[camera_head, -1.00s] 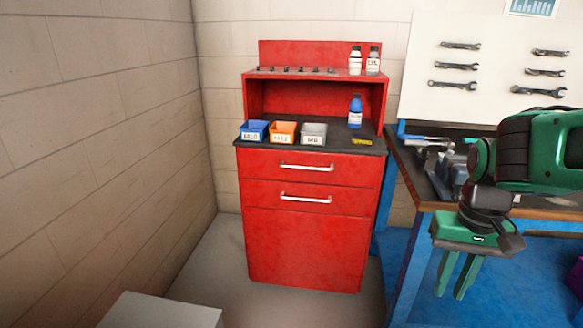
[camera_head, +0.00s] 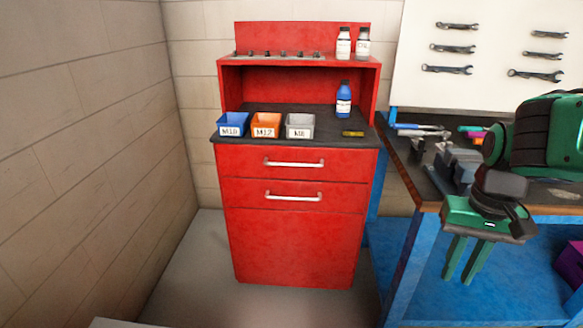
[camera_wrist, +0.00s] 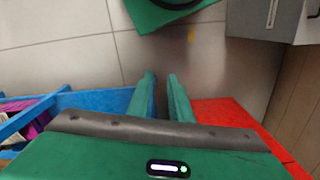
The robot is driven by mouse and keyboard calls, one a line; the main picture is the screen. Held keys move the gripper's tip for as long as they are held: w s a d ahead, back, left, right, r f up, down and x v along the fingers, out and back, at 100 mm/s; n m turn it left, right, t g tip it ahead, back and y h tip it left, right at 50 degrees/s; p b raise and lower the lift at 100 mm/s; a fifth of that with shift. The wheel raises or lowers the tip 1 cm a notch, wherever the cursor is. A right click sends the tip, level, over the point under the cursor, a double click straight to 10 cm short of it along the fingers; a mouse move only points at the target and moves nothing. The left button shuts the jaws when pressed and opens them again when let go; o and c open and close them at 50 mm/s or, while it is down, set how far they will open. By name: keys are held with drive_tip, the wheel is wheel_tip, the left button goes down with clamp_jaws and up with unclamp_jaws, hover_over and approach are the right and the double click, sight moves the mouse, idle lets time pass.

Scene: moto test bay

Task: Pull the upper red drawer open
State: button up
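The red cabinet (camera_head: 290,250) stands against the back wall, left of the workbench. Its upper drawer (camera_head: 235,164) is shut and has a silver bar handle (camera_head: 293,164). A second drawer (camera_head: 240,196) with a like handle (camera_head: 293,197) is shut below it. My gripper (camera_head: 467,280) hangs fingers down to the right of the cabinet, in front of the workbench and well apart from the handles. Its two green fingers are apart with nothing between them, as the wrist view (camera_wrist: 160,78) also shows. Part of the red cabinet (camera_wrist: 225,112) shows at right in the wrist view.
Blue (camera_head: 232,124), orange (camera_head: 266,125) and grey (camera_head: 300,126) bins, a blue bottle (camera_head: 343,100) and a yellow-black item (camera_head: 353,133) sit on the cabinet top. The blue-framed workbench (camera_head: 403,262) is close on the right. The floor before the cabinet looks mostly clear.

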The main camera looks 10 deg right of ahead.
drive_tip(key=w+d+f+t, duration=0.2)
drive_tip(key=w+t, duration=0.1)
drive_tip(key=w, duration=0.9)
drive_tip(key=m+t+y, duration=0.2)
drive_tip(key=m+t, duration=0.8)
drive_tip(key=t, duration=0.7)
approach(289, 165)
drive_tip(key=shift+x, duration=5.35)
drive_tip(key=shift+d+f, duration=0.2)
